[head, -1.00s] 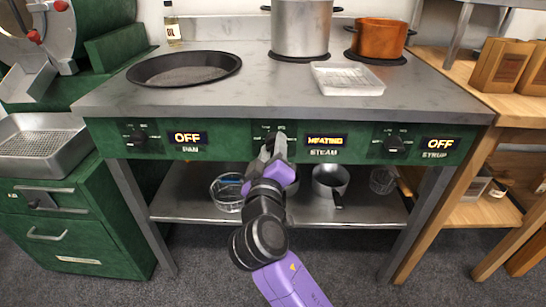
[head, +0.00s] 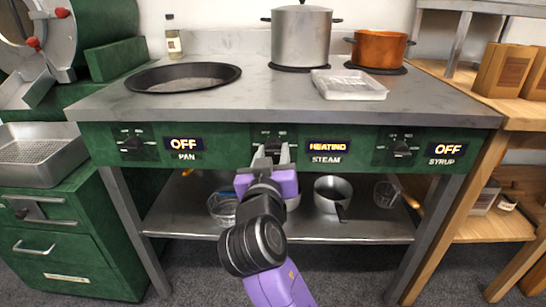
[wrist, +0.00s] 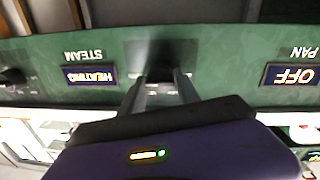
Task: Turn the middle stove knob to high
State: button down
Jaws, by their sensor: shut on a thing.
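The middle stove knob (head: 272,143), a dark one on a dark plate, sits on the green front panel (head: 220,143) beside the lit "HEATING" display (head: 327,146) marked STEAM. My gripper (head: 271,154) is at this knob from the front, its two grey fingers shut on it and partly hiding it. In the wrist view, which is upside down, the fingers (wrist: 160,88) reach to the dark knob area between the HEATING (wrist: 90,77) and OFF displays. The knob's exact pointing direction is hidden.
The left knob (head: 131,145) and right knob (head: 401,148) stand beside displays reading OFF. A steel pot (head: 300,38), an orange pot (head: 378,50) and a black pan (head: 183,77) are on the stove top. A lower shelf (head: 280,226) holds bowls and a saucepan.

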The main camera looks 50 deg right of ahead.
jog(key=shift+w+f, duration=0.1)
jog(key=shift+f, duration=0.05)
jog(key=c, duration=0.9)
grip_release()
jog(key=shift+a, duration=0.15)
jog(key=p+v, duration=0.1)
jog(key=v, duration=0.6)
jog(key=shift+s+a+p, duration=0.25)
jog(key=shift+s+p, duration=0.05)
jog(key=shift+p, duration=0.05)
